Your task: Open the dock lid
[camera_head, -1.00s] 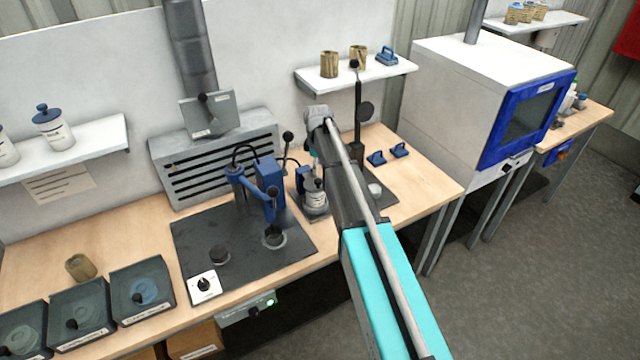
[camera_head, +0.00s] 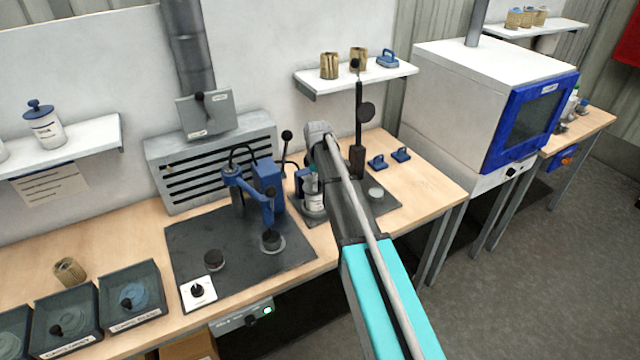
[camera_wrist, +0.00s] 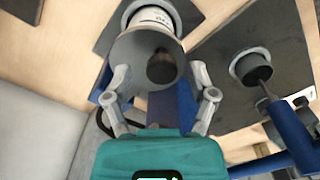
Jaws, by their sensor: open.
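In the wrist view my gripper (camera_wrist: 160,72) is open, its two grey fingertips apart on either side of a dark knob (camera_wrist: 163,66). The knob sits before a grey round lid-like surface (camera_wrist: 130,50), with a white labelled cylinder (camera_wrist: 152,18) beyond it. I take this as the dock lid, but cannot be sure. No finger clearly touches the knob. In the head view a white labelled canister (camera_head: 313,199) stands on a small dark dock plate under my arm's end. My arm hides much of the dock and the fingers there.
A blue press (camera_head: 268,178) stands close to the left, on a dark mat (camera_head: 235,285) with two round sockets. A dark upright stand (camera_head: 358,125) rises close on the right. A shelf (camera_head: 340,80) with cartridges hangs behind.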

